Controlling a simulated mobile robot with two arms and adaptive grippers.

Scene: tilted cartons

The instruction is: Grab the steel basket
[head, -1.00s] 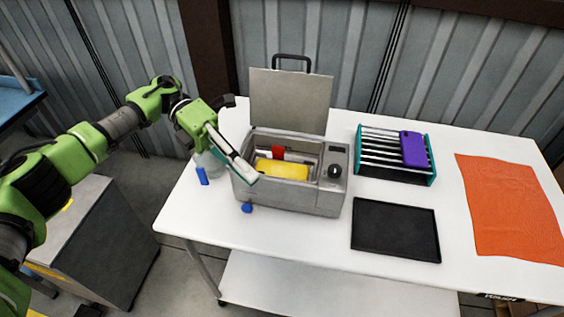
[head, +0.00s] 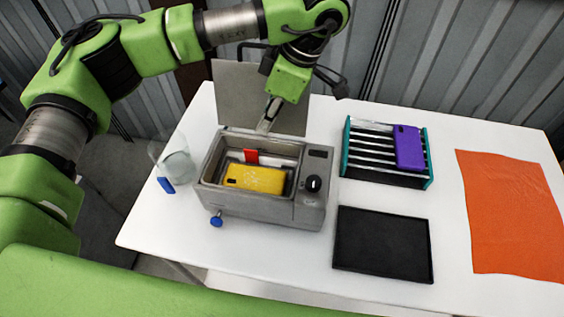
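The steel basket (head: 276,161) sits inside the open tank of a grey benchtop cleaner (head: 262,208). A red piece (head: 251,156) shows at the basket's back side, and a yellow phone-like case (head: 253,179) lies in it. The basket's lower part is hidden by the tank walls. My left gripper (head: 266,125) points down above the tank's back edge, in front of the raised lid (head: 236,95). It appears apart from the basket. Its fingers show side-on and narrow, so their opening is unclear. My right gripper is not in view.
A clear glass vessel (head: 177,167) and a blue item (head: 165,185) stand left of the cleaner. To the right are a teal rack (head: 346,154) with a purple phone case (head: 409,147), a black tray (head: 382,279) and an orange cloth (head: 508,215) on the white table (head: 446,190).

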